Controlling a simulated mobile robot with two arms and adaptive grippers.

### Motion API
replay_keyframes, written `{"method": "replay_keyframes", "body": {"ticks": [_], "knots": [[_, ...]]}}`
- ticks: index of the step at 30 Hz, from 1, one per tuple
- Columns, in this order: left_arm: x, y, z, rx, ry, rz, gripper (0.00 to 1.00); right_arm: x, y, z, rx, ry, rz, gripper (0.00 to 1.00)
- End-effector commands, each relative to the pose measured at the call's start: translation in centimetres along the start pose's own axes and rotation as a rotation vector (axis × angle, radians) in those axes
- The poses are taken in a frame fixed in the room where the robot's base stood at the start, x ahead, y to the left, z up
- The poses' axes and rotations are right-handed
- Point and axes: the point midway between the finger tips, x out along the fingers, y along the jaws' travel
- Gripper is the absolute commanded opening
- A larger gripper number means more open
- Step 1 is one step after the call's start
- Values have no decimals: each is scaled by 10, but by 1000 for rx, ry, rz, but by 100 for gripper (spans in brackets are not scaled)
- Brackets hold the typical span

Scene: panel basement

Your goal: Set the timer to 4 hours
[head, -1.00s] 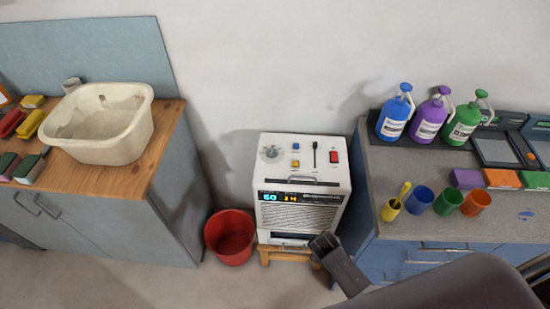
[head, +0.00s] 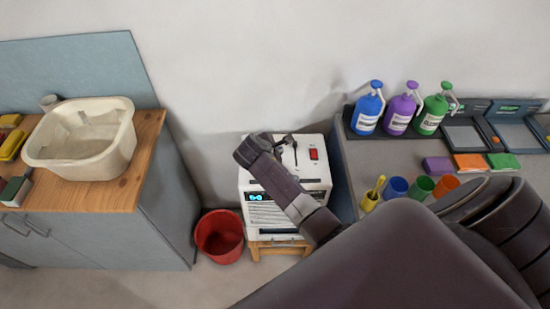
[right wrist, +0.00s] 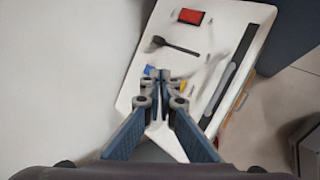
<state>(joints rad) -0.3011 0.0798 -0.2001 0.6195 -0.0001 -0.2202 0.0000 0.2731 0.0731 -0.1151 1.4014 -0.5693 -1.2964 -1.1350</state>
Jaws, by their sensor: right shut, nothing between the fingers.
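The white box-shaped device (head: 315,172) stands on a small wooden stool. Its top has a black lever (right wrist: 172,45), a red switch (head: 314,154), a blue button (right wrist: 149,70) and a yellow button (right wrist: 183,87). The dial is hidden behind my arm and gripper. On its front display (head: 256,197) blue digits show, looking like 60; my arm covers the rest. My right gripper (head: 272,146) is over the device top. In the right wrist view its fingers (right wrist: 160,82) are shut and empty, with their tips appearing between the two buttons; contact is unclear. My left gripper is not in view.
A red bucket (head: 220,237) stands on the floor left of the device. A wooden-topped cabinet with a white basin (head: 82,150) is at left. The right counter holds bottles (head: 400,110), cups (head: 396,187) and coloured blocks, close to my right arm.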

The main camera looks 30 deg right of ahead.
Motion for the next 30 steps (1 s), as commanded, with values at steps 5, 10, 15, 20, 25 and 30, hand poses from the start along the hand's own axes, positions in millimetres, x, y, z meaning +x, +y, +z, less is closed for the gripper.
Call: {"method": "replay_keyframes", "body": {"ticks": [5,10,15,20,25,30], "knots": [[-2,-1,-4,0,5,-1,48,0,24,7,-80,-35,17,0],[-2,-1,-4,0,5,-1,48,1,26,8,-91,-40,19,0],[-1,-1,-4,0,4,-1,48,1,26,8,-90,-39,19,0],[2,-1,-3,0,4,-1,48,3,24,7,-89,-39,19,0],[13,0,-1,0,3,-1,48,10,18,2,-89,-39,19,0],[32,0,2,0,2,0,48,21,10,-4,-89,-38,19,0]]}}
